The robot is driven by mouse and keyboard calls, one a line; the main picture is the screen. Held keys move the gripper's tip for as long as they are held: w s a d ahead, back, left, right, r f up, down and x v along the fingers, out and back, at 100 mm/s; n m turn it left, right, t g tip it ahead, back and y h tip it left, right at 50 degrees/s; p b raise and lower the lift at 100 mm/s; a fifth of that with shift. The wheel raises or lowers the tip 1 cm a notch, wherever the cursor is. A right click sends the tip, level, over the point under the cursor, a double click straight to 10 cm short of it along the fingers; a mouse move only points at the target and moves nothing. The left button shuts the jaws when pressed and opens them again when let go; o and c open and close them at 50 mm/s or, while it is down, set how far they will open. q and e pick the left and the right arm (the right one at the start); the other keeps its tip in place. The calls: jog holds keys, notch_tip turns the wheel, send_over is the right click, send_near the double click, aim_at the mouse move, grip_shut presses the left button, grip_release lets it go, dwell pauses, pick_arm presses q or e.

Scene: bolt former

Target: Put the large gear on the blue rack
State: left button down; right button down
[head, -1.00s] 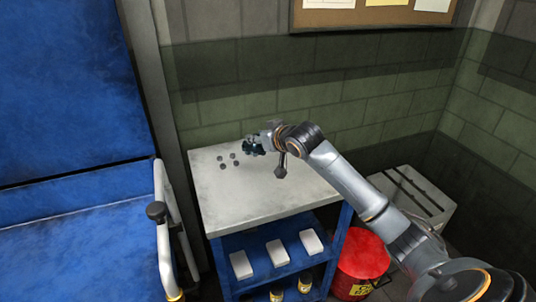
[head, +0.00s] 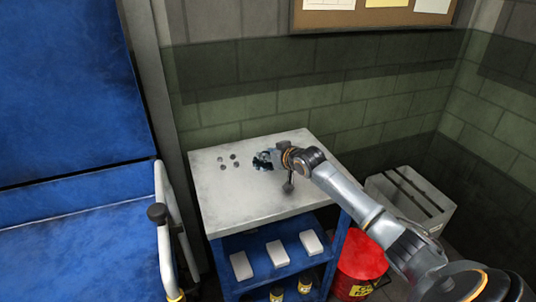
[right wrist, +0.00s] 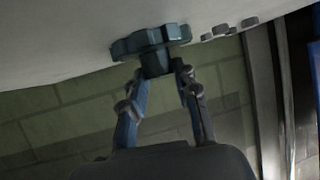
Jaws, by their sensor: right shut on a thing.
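The large gear (right wrist: 150,42) is dark teal, with blocky teeth and a short hub. My right gripper (right wrist: 162,72) is shut on its hub. In the head view the gear (head: 260,163) is small and partly hidden by my right gripper (head: 270,158). It is at or just above the pale top of the blue rack (head: 235,205); I cannot tell whether it touches. In the wrist view the gear's face lies close against the pale surface. My left gripper is not in view.
Several small dark pieces (head: 235,157) lie on the rack top, left of the gear. White boxes (head: 277,253) sit on the blue shelf below. A red bin (head: 358,262) and a grey crate (head: 440,205) stand at the right. The front of the top is clear.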

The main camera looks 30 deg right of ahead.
jog(key=c, duration=1.4)
grip_release()
jog(key=o, duration=0.4)
jog(key=shift+s, duration=0.1)
jog(key=v, duration=1.2)
